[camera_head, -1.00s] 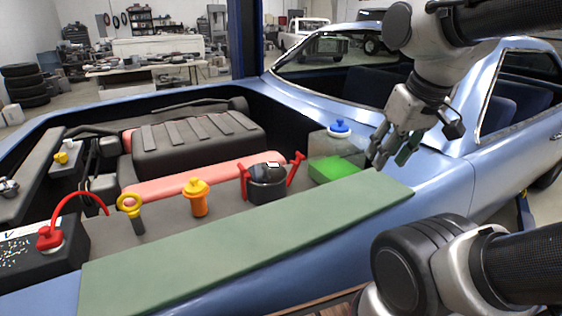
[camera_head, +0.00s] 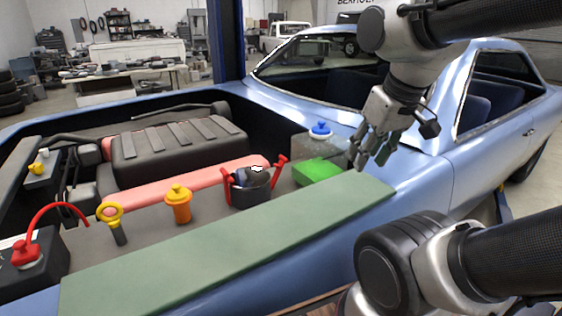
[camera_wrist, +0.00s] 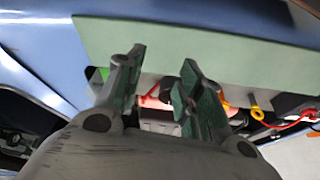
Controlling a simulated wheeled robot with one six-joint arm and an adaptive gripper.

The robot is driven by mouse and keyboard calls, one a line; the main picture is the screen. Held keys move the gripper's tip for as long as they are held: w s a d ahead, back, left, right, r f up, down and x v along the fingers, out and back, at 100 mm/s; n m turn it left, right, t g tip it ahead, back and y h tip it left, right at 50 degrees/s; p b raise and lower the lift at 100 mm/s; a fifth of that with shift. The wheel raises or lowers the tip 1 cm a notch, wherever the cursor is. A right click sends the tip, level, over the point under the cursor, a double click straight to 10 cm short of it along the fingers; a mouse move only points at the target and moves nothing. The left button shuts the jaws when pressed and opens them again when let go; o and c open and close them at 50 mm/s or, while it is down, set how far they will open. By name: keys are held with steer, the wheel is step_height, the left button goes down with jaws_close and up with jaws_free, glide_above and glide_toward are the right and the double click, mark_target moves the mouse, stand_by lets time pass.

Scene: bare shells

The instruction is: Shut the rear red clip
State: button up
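A round dark canister (camera_head: 251,193) stands in the engine bay with a red clip on each side. The left red clip (camera_head: 227,188) and the right red clip (camera_head: 277,173) both stand up and lean outward from its wall. I cannot tell for sure which is the rear one.
A green mat (camera_head: 225,245) covers the car's near fender. The green-filled tank (camera_head: 318,172) with a blue cap (camera_head: 320,130) stands right of the canister. An orange cap (camera_head: 178,204), a yellow ring handle (camera_head: 111,213) and a red-capped battery post (camera_head: 27,255) stand to the left.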

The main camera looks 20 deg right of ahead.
steer(key=shift+o, duration=0.2)
steer(key=n+g+h, duration=0.1)
steer(key=n+g, duration=0.1)
steer(key=g, duration=0.2)
glide_above(283, 157)
step_height(283, 157, down, 12)
step_height(283, 157, down, 7)
steer(key=shift+f, duration=0.4)
